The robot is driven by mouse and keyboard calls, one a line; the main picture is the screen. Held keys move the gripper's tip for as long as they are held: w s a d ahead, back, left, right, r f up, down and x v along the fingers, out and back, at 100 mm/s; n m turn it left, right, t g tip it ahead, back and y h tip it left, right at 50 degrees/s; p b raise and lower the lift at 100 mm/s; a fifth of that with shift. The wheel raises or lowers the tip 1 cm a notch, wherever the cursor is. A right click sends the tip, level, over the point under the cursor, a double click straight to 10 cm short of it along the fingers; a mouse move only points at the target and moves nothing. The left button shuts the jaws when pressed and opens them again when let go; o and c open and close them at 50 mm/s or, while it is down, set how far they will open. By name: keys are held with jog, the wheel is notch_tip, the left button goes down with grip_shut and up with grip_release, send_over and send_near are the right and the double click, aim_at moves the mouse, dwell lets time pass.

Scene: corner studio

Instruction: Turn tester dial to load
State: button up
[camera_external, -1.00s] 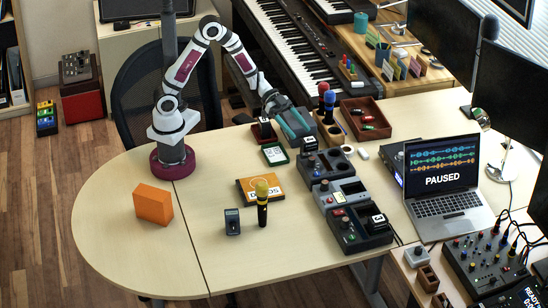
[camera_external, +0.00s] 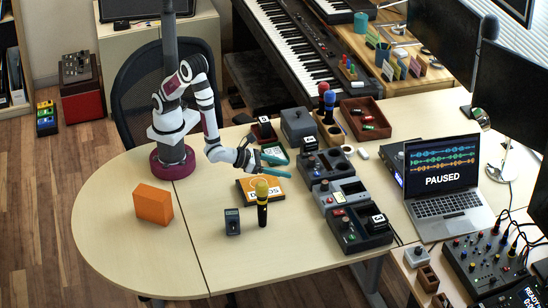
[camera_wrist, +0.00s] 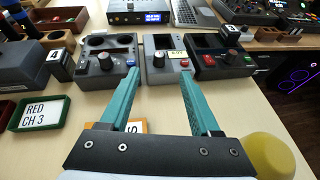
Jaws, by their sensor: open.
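My gripper (camera_external: 279,163) has teal fingers that are apart and empty, above the table left of a row of grey units. In the wrist view its fingertips (camera_wrist: 160,74) point at the middle unit (camera_wrist: 168,55), without visible contact. That unit has a dark round knob (camera_wrist: 158,59), a small yellow label and a red button; in the external view it (camera_external: 340,192) sits between two others. Dial markings are too small to read, so I cannot tell which is the tester.
A yellow-topped microphone (camera_external: 262,203) and a small dark box (camera_external: 232,222) stand nearby. An orange block (camera_external: 153,204) is at the left. A green-edged RED CH 3 tray (camera_wrist: 40,112) lies near the units. The front left of the table is clear.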

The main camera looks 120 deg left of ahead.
aim_at(325, 182)
jog(key=x, duration=0.5)
jog(key=f+x, duration=0.1)
jog(key=x, duration=0.5)
jog(key=f+x, duration=0.1)
jog(key=x, duration=0.4)
jog(key=shift+s+f, duration=0.1)
jog(key=shift+f, duration=0.05)
grip_shut()
